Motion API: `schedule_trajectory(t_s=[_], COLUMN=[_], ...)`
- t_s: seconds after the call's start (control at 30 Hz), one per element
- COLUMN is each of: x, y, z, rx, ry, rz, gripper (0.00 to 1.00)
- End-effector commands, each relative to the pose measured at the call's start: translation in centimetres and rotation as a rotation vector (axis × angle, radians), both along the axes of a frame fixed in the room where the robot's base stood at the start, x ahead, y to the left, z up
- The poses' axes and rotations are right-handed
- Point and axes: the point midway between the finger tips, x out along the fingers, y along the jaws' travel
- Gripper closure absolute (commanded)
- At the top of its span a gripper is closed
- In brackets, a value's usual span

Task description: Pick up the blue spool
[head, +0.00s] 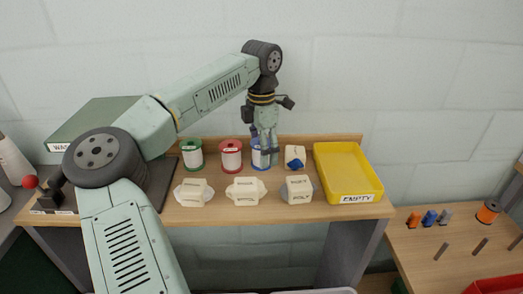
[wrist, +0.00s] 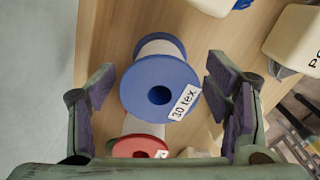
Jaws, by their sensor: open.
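The blue spool (head: 259,160) stands upright at the back of the wooden bench in the head view, partly hidden behind my gripper (head: 266,140). In the wrist view the blue spool (wrist: 158,75) shows from above, with a blue flange, a dark centre hole and a white label reading "30 tex". My gripper (wrist: 165,105) is open, with one finger on each side of the spool and visible gaps between the fingers and its rim. The fingers hold nothing.
A red spool (head: 231,155) stands just left of the blue one, and a green spool (head: 192,153) is farther left. A white block with a blue part (head: 295,157) is at the right. Several white blocks (head: 245,191) line the front. A yellow tray (head: 348,172) labelled "EMPTY" is empty.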

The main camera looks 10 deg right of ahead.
Motion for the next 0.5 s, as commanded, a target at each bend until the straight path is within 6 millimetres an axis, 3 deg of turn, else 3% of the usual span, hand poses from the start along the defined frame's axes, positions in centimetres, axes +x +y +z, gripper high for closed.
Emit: schedule_trajectory(t_s=[0.2,0.4,0.5], x=[0.0,0.0,0.0], y=[0.0,0.0,0.0], z=[-2.0,-2.2,-2.2], rx=[-0.001,-0.001,-0.001], ry=[0.001,0.0,0.0], rz=[-0.002,-0.001,-0.001], gripper=[0.29,0.29,0.34])
